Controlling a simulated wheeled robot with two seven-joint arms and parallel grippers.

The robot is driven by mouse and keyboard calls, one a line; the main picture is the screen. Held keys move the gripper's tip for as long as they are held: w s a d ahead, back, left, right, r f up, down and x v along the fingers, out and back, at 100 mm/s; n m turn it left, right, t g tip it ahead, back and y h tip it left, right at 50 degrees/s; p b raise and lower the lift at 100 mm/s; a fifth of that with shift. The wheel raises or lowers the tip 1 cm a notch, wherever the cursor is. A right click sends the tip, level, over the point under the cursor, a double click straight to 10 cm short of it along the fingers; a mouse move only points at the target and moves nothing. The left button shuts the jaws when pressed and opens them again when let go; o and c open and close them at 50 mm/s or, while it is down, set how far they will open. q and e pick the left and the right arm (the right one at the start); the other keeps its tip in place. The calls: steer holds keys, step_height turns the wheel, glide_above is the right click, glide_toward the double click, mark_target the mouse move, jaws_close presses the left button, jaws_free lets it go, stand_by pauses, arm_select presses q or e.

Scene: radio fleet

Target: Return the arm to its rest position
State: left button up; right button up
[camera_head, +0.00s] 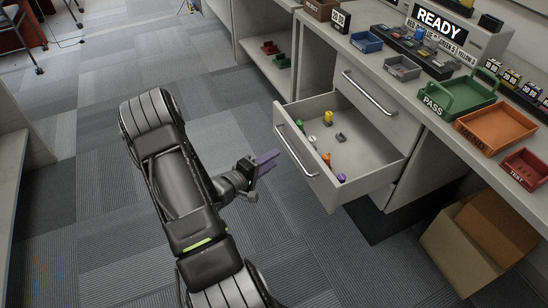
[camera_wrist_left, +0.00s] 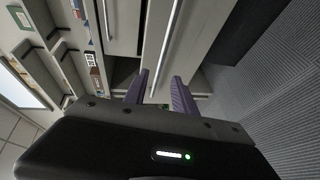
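My left arm comes in from the left, bent over the carpet. Its gripper (camera_head: 268,160) points right towards the front of the pulled-out drawer (camera_head: 362,188). In the left wrist view the two purple-grey fingers (camera_wrist_left: 161,76) stand apart, with nothing gripped. The drawer's handle (camera_head: 298,150) shows beyond them, seemingly a small distance from the fingertips. My right gripper is not in view.
The open drawer holds several small coloured parts. The counter carries a green PASS tray (camera_head: 458,97), an orange tray (camera_head: 497,128), a red tray (camera_head: 526,168) and a READY sign (camera_head: 440,24). A cardboard box (camera_head: 480,240) stands on the floor. Carpet around my arm is clear.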

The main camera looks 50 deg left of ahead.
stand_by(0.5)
arm_select(q)
steer(key=s+f+m+g+y, duration=0.2)
steer(key=s+f+m+g, duration=0.25)
steer(key=f, duration=0.55)
steer(key=s+d+f+m+g+h, duration=0.1)
steer(key=d+f+m+g+h, duration=0.25)
steer(key=d, duration=0.95)
steer(key=s+d+f+m+g+h, duration=0.1)
steer(key=d+f+m+g+h, duration=0.3)
steer(key=d, duration=0.8)
steer(key=s+d+m+g, duration=0.2)
steer(key=s+d, duration=0.2)
steer(key=d, duration=0.6)
steer(key=s+d+m+g, duration=0.15)
steer(key=s+d, duration=0.25)
steer(key=d, duration=0.6)
step_height(320, 180, up, 15)
steer(key=m+p, duration=0.1)
steer(key=p, duration=1.3)
steer(key=shift+w+d+r+p, duration=0.15)
steer(key=shift+w+d+p, duration=0.05)
steer(key=shift+w+p, duration=0.1)
